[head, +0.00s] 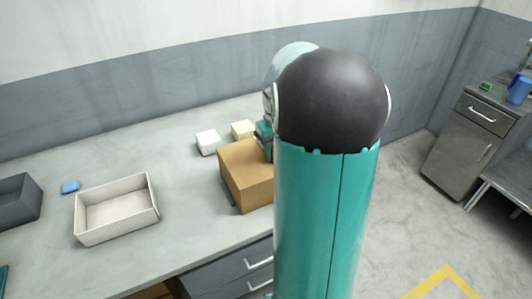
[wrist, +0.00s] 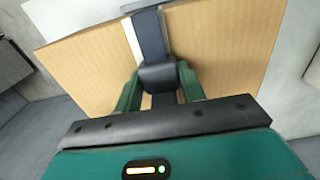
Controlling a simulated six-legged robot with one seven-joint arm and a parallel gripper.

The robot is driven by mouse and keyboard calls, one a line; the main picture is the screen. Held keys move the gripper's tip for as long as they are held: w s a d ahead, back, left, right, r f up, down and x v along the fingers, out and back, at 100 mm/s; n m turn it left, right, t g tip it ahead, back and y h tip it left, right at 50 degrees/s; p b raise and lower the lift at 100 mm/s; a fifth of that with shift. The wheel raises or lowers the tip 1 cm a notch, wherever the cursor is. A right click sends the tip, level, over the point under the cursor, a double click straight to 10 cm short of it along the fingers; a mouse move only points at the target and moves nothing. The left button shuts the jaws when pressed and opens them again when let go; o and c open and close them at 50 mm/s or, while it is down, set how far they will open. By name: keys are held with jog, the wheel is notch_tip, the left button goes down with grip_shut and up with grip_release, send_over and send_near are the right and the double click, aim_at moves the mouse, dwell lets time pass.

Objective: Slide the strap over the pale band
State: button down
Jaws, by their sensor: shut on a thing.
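A brown box (head: 240,170) stands on the bench, partly hidden behind my arm in the head view. In the wrist view its wood-coloured face (wrist: 225,50) fills most of the picture. A dark strap (wrist: 150,38) runs down this face to a dark block between my fingers. A strip of the pale band (wrist: 132,42) shows along the strap's left edge; I cannot tell how much lies under the strap. My gripper (wrist: 160,82), with green fingers, is shut on the strap at the dark block. In the head view my gripper (head: 264,140) is at the box's far right side, mostly hidden.
A white block (head: 208,142) and a cream block (head: 243,130) stand behind the box. An empty pale tray (head: 117,215), a small blue object (head: 70,187) and a dark grey bin (head: 18,203) are to the left. Bench space between tray and box is clear.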

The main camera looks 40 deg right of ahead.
jog(key=shift+d, duration=0.25)
jog(key=c, duration=0.8)
grip_release()
jog(key=shift+c, duration=0.2)
jog(key=shift+r, duration=0.1)
notch_tip(320, 180, up, 14)
